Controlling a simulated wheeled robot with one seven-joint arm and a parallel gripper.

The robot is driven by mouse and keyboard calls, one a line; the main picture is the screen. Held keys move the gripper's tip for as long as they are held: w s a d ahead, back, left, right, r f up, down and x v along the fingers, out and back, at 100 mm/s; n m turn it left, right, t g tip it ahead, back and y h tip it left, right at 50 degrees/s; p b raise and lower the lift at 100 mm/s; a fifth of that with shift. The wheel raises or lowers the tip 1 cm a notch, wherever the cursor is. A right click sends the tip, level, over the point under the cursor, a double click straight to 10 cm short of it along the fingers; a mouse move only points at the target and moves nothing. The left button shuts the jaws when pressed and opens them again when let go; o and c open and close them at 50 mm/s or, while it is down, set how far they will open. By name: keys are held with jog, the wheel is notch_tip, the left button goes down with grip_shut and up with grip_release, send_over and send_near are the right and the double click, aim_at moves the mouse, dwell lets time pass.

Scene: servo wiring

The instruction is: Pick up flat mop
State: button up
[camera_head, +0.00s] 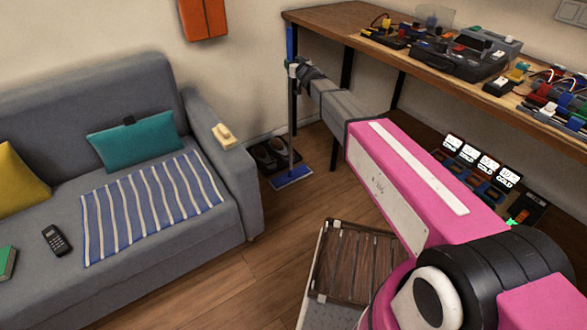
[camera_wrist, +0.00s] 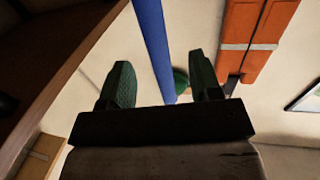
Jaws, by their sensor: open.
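The flat mop (camera_head: 292,178) stands upright on the floor between the sofa and the workbench. It has a blue flat head, a thin grey pole and a blue upper handle. My gripper (camera_head: 299,70) is at the upper part of the mop, around the lower end of the blue handle. In the wrist view the blue handle (camera_wrist: 152,45) runs between the two green-padded fingers of my open gripper (camera_wrist: 160,80). Gaps show on both sides of it, and the fingers are not closed on it.
The workbench (camera_head: 340,20) with electronics stands to the right of the mop. The grey sofa (camera_head: 215,150) is at the left. Dark shoes (camera_head: 272,155) lie beside the mop head. An orange object (camera_head: 203,18) hangs on the wall. A slatted crate (camera_head: 355,262) stands in front.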

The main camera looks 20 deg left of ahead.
aim_at(288, 47)
jog(key=x, duration=0.7)
jog(key=shift+w, duration=0.4)
grip_shut()
jog(key=shift+r, duration=2.05)
jog(key=s+a+r, duration=0.7)
jog(key=s, duration=0.2)
jog(key=shift+s, duration=0.15)
jog(key=shift+a, duration=0.1)
